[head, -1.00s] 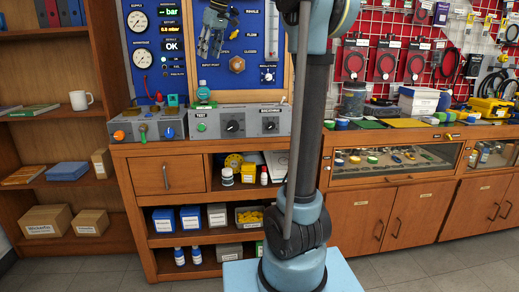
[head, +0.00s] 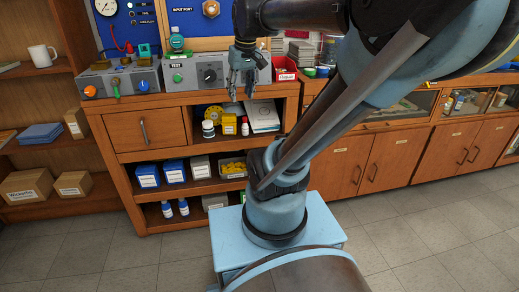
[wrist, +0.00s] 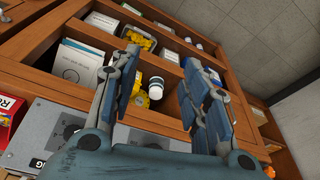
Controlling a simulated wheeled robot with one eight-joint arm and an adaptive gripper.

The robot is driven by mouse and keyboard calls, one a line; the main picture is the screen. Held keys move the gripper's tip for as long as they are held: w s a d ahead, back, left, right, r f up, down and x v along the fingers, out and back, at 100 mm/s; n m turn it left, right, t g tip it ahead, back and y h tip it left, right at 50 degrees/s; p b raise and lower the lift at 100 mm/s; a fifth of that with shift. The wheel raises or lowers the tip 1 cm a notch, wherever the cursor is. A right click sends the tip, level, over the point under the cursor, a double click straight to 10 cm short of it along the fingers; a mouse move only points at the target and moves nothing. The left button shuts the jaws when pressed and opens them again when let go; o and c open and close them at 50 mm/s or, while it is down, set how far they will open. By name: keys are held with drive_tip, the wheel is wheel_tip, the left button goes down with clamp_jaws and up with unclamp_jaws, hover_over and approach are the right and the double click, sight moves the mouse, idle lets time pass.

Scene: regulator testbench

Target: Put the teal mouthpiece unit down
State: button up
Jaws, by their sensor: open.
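A small teal round piece (head: 177,41), which looks like the mouthpiece unit, stands on top of the grey test box (head: 192,75) at the back. It is apart from my gripper and does not show in the wrist view. My gripper (head: 241,94) points down, open, in front of the bench's right-hand grey box and the open shelf, right of and below the teal piece. In the wrist view my gripper (wrist: 160,62) has its fingers spread with nothing held between them.
The shelf below holds a white jar (head: 208,129), a yellow reel and a white booklet (head: 262,115). Blue boxes (head: 148,174) sit lower. A red-labelled bin (head: 285,70) stands right of the grey boxes. The grey floor (head: 110,245) at front left is clear.

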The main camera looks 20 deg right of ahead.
drive_tip(key=s+d+f+m, duration=0.1)
drive_tip(key=s+f, duration=0.5)
drive_tip(key=f, duration=0.2)
drive_tip(key=s+d+f+m, duration=0.1)
drive_tip(key=s+d+f, duration=0.1)
drive_tip(key=s+f, duration=0.4)
wheel_tip(320, 180, down, 3)
drive_tip(key=shift+d+f+m+h, duration=0.2)
drive_tip(key=shift+d+m+h, duration=0.1)
drive_tip(key=shift+h, duration=0.1)
